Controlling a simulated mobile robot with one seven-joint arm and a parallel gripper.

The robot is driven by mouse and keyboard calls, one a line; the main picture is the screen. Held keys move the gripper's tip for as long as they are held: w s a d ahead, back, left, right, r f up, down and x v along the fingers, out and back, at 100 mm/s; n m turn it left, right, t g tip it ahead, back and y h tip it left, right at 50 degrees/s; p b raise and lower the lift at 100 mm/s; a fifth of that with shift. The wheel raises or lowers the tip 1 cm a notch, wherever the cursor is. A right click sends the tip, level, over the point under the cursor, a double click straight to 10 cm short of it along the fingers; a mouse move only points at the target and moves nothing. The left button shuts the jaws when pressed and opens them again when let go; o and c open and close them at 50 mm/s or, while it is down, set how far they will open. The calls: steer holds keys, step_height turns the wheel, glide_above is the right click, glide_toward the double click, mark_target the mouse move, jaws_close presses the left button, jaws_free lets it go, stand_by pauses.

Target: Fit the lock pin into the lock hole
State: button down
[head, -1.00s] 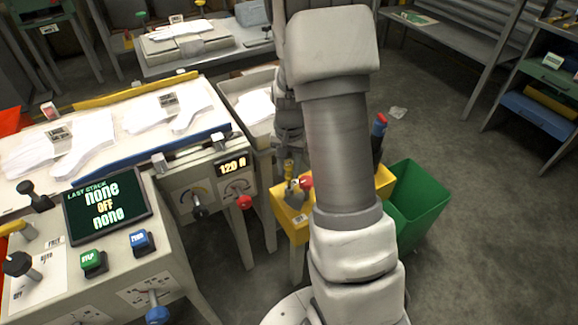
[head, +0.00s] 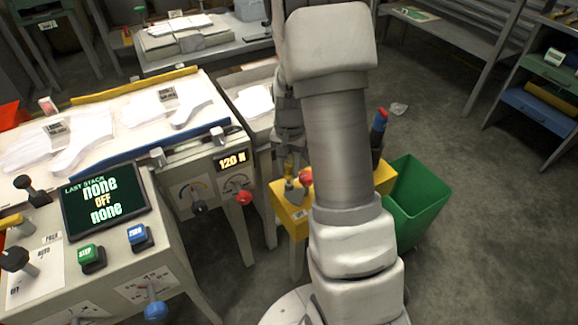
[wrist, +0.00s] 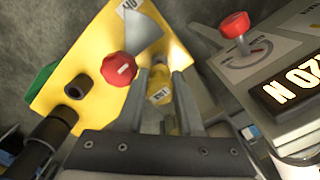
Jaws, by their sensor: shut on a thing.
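A yellow pin with a small label (wrist: 160,88), which looks like the lock pin, stands between the fingers of my gripper (wrist: 161,76) in the wrist view. My gripper is shut on it. In the head view the pin (head: 288,165) shows small, just above a yellow box and left of my arm, which hides part of the gripper. The yellow box (wrist: 88,48) lies just beyond the fingers in the wrist view, with a red knob (wrist: 119,68) and a grey cone close by. I cannot make out the lock hole in either view.
The machine bench with a lit force display (head: 231,161) and a red lever (head: 243,198) stands close on the left. A green bin (head: 415,195) stands right of the yellow box. Open floor lies farther right, before a shelf (head: 545,110).

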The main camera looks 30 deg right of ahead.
steer(key=shift+f+b, duration=0.55)
steer(key=shift+f, duration=0.3)
steer(key=shift+c, duration=2.4)
jaws_free()
steer(key=shift+s+d, duration=0.1)
step_height(320, 180, up, 18)
steer(key=f+p, duration=0.1)
steer(key=p, duration=0.5)
steer(key=s+a+r+n+t, duration=0.35)
steer(key=s+a+r, duration=0.3)
steer(key=s, duration=0.25)
steer(key=s+a+r+n+t, duration=0.2)
steer(key=s+a+r+n, duration=0.35)
steer(key=s+r, duration=0.3)
step_height(320, 180, up, 17)
steer(key=p, duration=1.7)
steer(key=shift+s+a+r+p, duration=0.15)
steer(key=shift+s+a+p, duration=0.15)
steer(key=shift+s+a, duration=0.15)
